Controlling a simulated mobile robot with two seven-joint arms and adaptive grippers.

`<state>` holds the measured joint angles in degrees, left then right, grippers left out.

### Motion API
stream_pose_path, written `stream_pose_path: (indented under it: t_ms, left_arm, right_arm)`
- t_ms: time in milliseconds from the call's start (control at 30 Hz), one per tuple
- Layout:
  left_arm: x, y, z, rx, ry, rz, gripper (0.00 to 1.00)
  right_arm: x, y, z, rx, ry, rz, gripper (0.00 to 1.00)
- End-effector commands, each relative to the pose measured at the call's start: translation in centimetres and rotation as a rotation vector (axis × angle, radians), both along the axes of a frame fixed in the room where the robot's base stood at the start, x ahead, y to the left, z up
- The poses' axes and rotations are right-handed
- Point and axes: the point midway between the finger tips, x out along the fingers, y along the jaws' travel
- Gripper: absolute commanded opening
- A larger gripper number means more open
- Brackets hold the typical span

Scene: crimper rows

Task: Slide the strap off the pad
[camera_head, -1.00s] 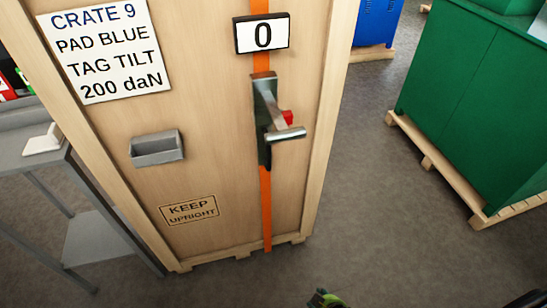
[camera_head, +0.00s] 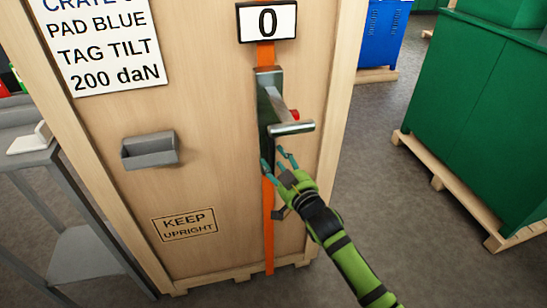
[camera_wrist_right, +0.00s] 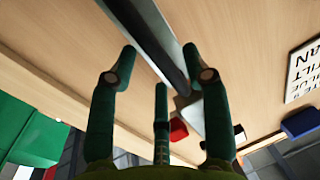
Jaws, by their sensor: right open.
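The orange strap (camera_head: 268,230) runs vertically down the front of the wooden crate (camera_head: 217,268). A metal ratchet (camera_head: 264,98) with a bar handle (camera_head: 293,128) and a red part (camera_head: 294,114) sits over the strap. My right gripper (camera_head: 275,162) is open and empty just below the handle, in front of the strap. In the right wrist view its spread fingers (camera_wrist_right: 160,66) face a metal bar (camera_wrist_right: 150,30) and a red part (camera_wrist_right: 178,129); contact cannot be told. I cannot make out a pad on the strap. My left gripper is out of view.
A display reading 0 (camera_head: 267,21) is above the ratchet. A grey holder (camera_head: 150,150) and a sign (camera_head: 100,45) reading pad blue are to its left. A grey table (camera_head: 35,160) stands left, a green crate (camera_head: 480,110) right. The floor between the crates is clear.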

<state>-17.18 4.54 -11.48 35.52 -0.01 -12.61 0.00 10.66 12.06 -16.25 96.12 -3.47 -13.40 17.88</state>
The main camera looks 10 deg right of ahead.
Motion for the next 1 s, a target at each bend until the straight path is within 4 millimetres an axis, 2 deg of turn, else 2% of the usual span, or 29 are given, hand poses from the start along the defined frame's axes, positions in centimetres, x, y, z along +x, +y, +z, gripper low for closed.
stream_pose_path:
  t_ms: [200,500,533,633,667,867,1000]
  left_arm:
    - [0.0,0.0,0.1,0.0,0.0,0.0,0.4]
    - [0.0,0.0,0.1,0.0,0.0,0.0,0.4]
    - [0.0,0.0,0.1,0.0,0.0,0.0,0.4]
    - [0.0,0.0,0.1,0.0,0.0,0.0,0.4]
    - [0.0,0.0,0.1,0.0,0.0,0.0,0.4]
    - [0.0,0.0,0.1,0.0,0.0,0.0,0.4]
    - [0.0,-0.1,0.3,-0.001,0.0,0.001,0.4]
  right_arm:
    - [2.0,0.5,0.0,0.001,0.0,0.0,0.49]
    - [2.3,0.6,-0.1,0.001,0.001,0.0,0.49]
    - [2.3,0.6,-0.1,0.001,0.001,0.0,0.45]
    - [2.3,0.6,-0.1,0.001,0.001,0.0,0.05]
    - [2.3,0.6,-0.1,0.001,0.001,0.0,0.0]
    - [2.3,0.7,-0.1,0.001,0.001,0.0,0.0]
    - [2.2,1.8,0.0,0.006,0.001,0.002,0.0]
